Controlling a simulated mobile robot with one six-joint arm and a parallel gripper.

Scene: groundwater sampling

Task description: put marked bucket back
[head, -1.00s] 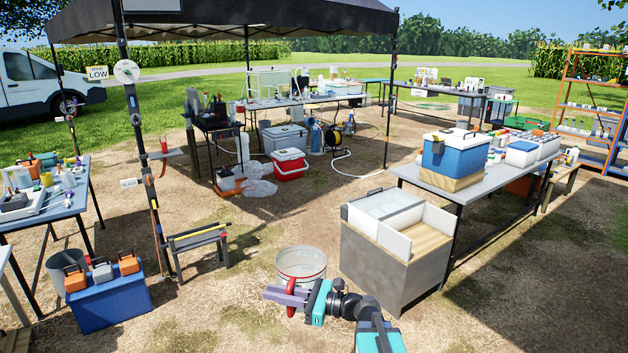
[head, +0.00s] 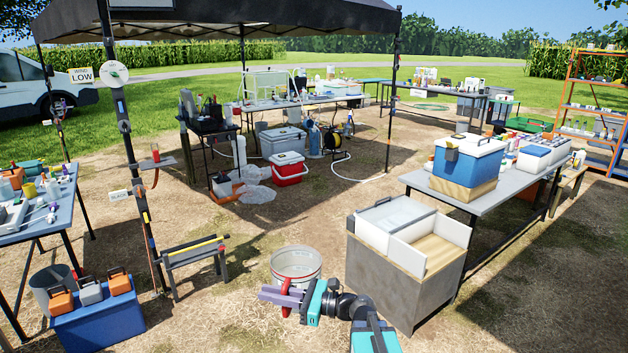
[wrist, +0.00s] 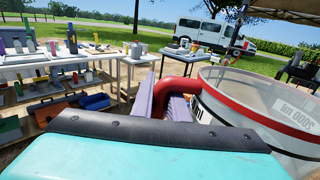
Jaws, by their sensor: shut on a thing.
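A clear marked bucket (head: 297,262) with a red band at its rim shows in the head view, at the front middle. It also fills the right side of the wrist view (wrist: 265,100), where the printed text "2000 mL" shows on its wall. My gripper (head: 285,298) is shut on its red handle (wrist: 183,82). The purple fingers show on either side of the handle. The bucket looks roughly upright and held out in the air, but its bottom is partly hidden behind my gripper.
A grey cabinet (head: 385,280) with white bins on top stands close on the right. A small bench (head: 196,252) stands to the left, by a canopy post. Bare ground is free in the middle.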

